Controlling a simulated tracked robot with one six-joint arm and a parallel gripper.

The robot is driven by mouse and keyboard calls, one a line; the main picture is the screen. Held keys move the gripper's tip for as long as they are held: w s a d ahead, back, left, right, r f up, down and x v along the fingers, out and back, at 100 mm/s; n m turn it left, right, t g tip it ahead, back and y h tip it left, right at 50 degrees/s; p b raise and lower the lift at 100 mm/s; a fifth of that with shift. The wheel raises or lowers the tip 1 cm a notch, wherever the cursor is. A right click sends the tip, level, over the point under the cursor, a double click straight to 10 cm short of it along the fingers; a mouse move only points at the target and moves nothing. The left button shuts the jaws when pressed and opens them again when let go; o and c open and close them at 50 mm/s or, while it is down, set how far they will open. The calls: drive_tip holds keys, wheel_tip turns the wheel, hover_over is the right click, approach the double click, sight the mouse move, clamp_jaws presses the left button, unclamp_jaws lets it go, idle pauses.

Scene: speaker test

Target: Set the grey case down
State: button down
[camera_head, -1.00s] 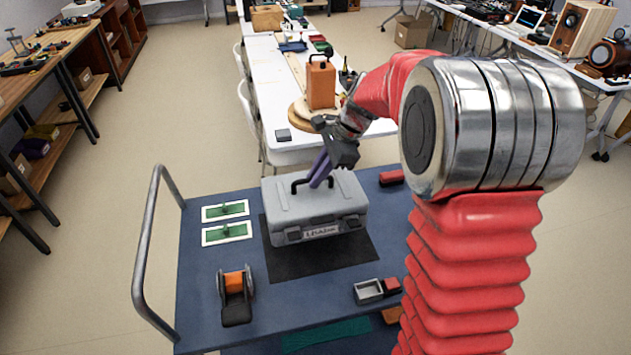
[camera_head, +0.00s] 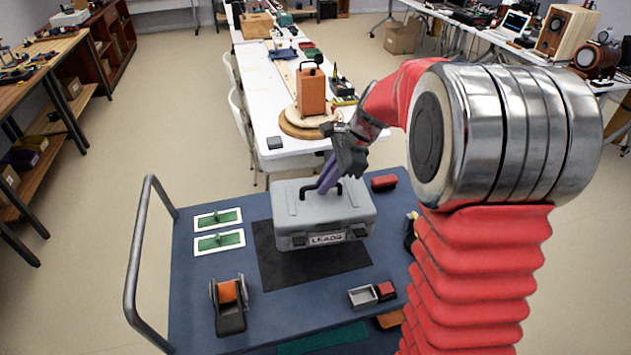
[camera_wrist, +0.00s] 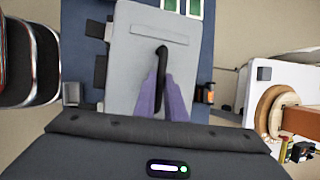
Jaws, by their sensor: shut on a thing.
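The grey case (camera_head: 322,215) with a black handle and a front label is over the dark mat (camera_head: 285,272) on the blue cart top (camera_head: 190,300). Its right side reaches past the mat's right edge. I cannot tell whether its underside touches the mat or hangs just above it. My gripper (camera_head: 325,187), with purple fingers, comes down from above and is shut on the case's handle. In the wrist view the fingers (camera_wrist: 164,85) close around the black handle (camera_wrist: 161,58), with the case's grey lid (camera_wrist: 135,60) below. The case's underside is hidden.
On the cart are two green-and-white cards (camera_head: 218,230), an orange-and-black reel (camera_head: 229,300), a small open box (camera_head: 363,297) and a red block (camera_head: 384,182). A grey rail (camera_head: 135,260) edges the left. Behind stands a white table with an orange case (camera_head: 311,92).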

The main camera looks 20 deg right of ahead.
drive_tip(key=s+d+m+t+h, duration=0.1)
drive_tip(key=s+d+m, duration=0.3)
drive_tip(key=s+d, duration=0.4)
drive_tip(key=s+d+m+t+h, duration=0.1)
drive_tip(key=s+d+m+h, duration=0.1)
drive_tip(key=s+d+m, duration=0.3)
drive_tip(key=s+d, duration=0.4)
drive_tip(key=d, duration=0.5)
drive_tip(key=shift+d+r, duration=0.2)
drive_tip(key=shift+d, duration=0.05)
drive_tip(key=shift+s, duration=0.2)
